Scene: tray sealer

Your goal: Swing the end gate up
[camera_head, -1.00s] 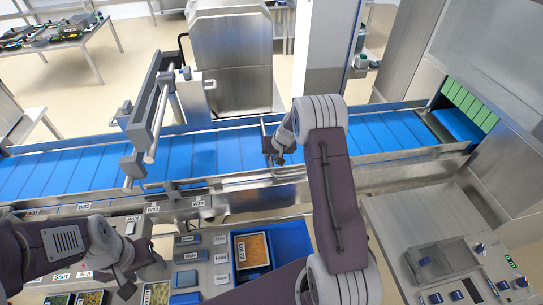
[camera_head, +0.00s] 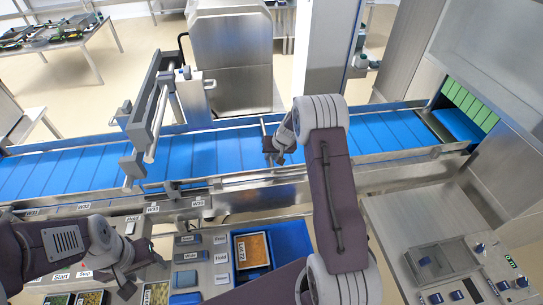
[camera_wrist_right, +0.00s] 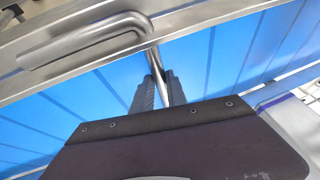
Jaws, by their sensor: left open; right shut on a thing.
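A thin metal piece, which looks like the end gate (camera_head: 264,127), stands at the blue conveyor beside my right gripper (camera_head: 276,156). The arm and gripper hide much of it. In the right wrist view my right gripper (camera_wrist_right: 159,78) is shut on a slim metal rod (camera_wrist_right: 155,62), which joins a bent round bar (camera_wrist_right: 90,42) along a metal rail. The blue belt lies below the fingers. My left gripper (camera_head: 138,276) is open and empty over the control panel at the lower left, away from the gate.
The blue conveyor (camera_head: 210,152) runs across the middle between metal rails. A raised metal bar frame (camera_head: 150,118) stands over its left part. A blue tray (camera_head: 291,239) with a food container (camera_head: 252,252) is at the front. Green flaps (camera_head: 470,104) hang at the right end.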

